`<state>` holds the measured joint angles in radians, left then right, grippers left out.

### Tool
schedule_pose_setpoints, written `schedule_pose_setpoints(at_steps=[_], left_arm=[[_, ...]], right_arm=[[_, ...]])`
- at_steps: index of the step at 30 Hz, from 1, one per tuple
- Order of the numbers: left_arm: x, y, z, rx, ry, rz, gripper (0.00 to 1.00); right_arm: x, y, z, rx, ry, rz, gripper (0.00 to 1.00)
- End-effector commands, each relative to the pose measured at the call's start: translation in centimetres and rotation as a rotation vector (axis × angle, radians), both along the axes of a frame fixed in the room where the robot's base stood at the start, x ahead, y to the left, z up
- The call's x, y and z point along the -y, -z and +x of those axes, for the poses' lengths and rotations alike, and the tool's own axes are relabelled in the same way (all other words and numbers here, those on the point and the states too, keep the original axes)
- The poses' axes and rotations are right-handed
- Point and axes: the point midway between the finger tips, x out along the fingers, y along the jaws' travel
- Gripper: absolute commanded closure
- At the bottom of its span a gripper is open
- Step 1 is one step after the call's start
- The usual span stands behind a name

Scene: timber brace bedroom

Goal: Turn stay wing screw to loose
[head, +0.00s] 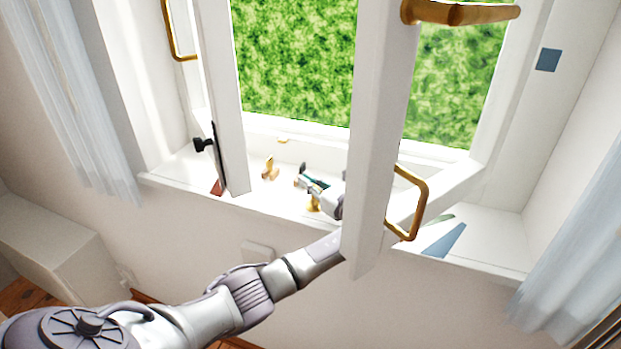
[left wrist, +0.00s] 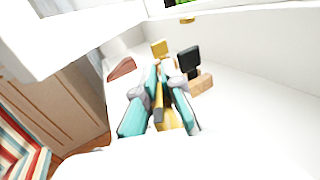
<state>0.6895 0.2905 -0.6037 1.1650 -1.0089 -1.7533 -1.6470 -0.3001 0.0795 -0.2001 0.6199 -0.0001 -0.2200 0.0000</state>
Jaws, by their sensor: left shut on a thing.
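My left gripper (head: 310,180) reaches low over the white window sill, between the two open sashes. In the left wrist view its teal fingers (left wrist: 163,82) are shut on a narrow brass-coloured piece (left wrist: 159,112), partly hidden between them. A brass piece (head: 314,204) shows just below the gripper in the head view. A black wing-shaped knob (head: 203,145) sits by a dark bar (head: 218,160) at the left sash. I cannot tell for certain which piece is the stay wing screw. My right gripper is out of view.
The right sash (head: 378,130) stands close in front of my left wrist, with a brass handle (head: 424,205). The left sash (head: 222,95) is also open. Another brass piece (head: 269,168) stands on the sill. A black piece (left wrist: 189,61) on a tan block (left wrist: 200,82) is close beyond the fingers.

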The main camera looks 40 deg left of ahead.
Motion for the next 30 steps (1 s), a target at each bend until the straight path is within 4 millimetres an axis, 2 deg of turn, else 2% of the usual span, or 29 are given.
schedule_pose_setpoints(at_steps=[12, 28, 30], left_arm=[[-0.04, 0.06, -0.44, 0.000, -0.183, -0.001, 1.00], [-0.12, 0.01, -0.51, 0.001, -0.206, 0.000, 1.00], [-0.13, 0.01, -0.49, 0.001, -0.206, 0.000, 0.85]], right_arm=[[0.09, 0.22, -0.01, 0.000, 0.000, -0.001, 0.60], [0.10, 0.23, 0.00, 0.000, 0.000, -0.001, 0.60], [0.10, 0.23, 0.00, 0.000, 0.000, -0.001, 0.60]])
